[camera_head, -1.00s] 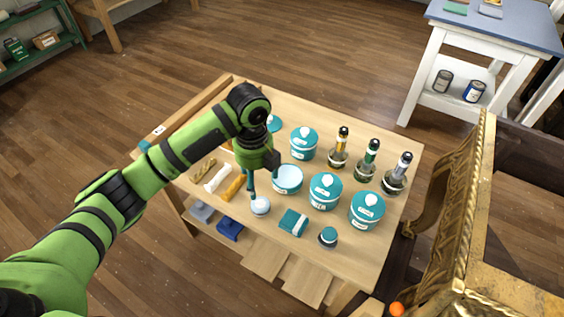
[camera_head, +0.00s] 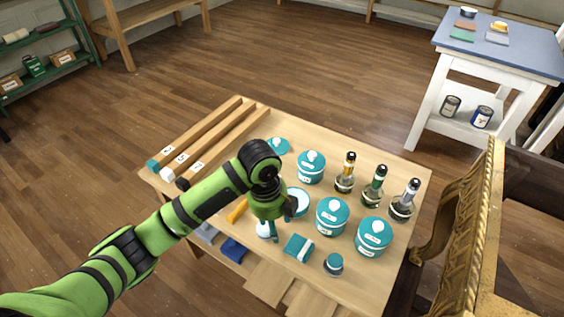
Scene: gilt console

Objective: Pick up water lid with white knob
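Teal jars with white-knobbed lids stand on the wooden table: one at the back (camera_head: 312,166), one in front (camera_head: 332,215) and one at the right (camera_head: 373,236). Their labels are too small to read, so I cannot tell which is water. A jar with a pale white top (camera_head: 299,202) is beside my gripper, partly hidden by it. A flat teal round piece (camera_head: 278,146) lies behind. My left gripper (camera_head: 270,235) points down at a small white round thing (camera_head: 263,229), which its fingers partly cover. I cannot tell whether they touch it. My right gripper is out of view.
Dark-capped bottles (camera_head: 374,187) stand at the right back. A teal folded cloth (camera_head: 298,247) and a small teal-topped pot (camera_head: 333,264) lie in front. Wooden bars (camera_head: 210,137) lie at the left. A gilt console (camera_head: 470,215) stands close on the right.

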